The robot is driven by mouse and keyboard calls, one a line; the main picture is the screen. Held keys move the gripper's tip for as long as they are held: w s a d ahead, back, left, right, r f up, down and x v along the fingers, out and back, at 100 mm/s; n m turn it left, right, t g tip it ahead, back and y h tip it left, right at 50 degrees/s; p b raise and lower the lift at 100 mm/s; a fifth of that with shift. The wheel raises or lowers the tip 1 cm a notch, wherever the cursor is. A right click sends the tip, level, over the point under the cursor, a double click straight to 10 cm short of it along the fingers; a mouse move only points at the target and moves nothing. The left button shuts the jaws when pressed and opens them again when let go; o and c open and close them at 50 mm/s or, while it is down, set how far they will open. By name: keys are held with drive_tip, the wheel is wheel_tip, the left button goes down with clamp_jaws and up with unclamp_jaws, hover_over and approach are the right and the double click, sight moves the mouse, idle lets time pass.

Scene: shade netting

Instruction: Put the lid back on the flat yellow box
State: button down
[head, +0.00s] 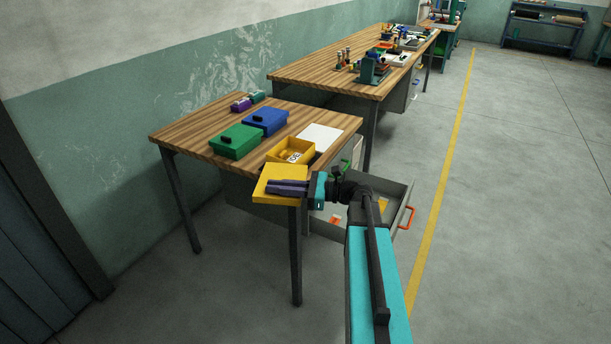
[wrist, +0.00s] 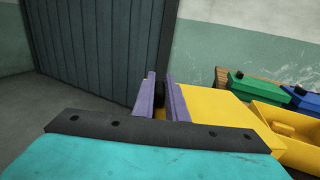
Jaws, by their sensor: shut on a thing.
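The flat yellow box (head: 274,158) stands open near the front edge of the near wooden table, with small pale items inside. It also shows at the right of the wrist view (wrist: 298,152). Its yellow lid (head: 284,172) is in the air in front of the box, over or just off the table's front corner. My gripper (head: 268,187) is shut on the lid's dark knob, which shows between the purple fingers in the wrist view (wrist: 159,93). The lid (wrist: 212,106) is apart from the box in the wrist view; its exact height is unclear.
A green box (head: 235,145) and a blue box (head: 265,124), both lidded, stand behind the yellow box. An open grey drawer (head: 394,188) with an orange handle juts out below. The floor to the right is clear.

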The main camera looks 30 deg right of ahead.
drive_tip(key=a+f+b, duration=0.1)
drive_tip(key=a+f, duration=0.2)
drive_tip(key=a, duration=0.4)
drive_tip(key=a+f+b, duration=0.1)
drive_tip(key=a+f, duration=0.2)
drive_tip(key=a, duration=0.4)
drive_tip(key=shift+s+a+f, duration=0.2)
drive_tip(key=shift+s+f, duration=0.05)
drive_tip(key=shift+s, duration=0.1)
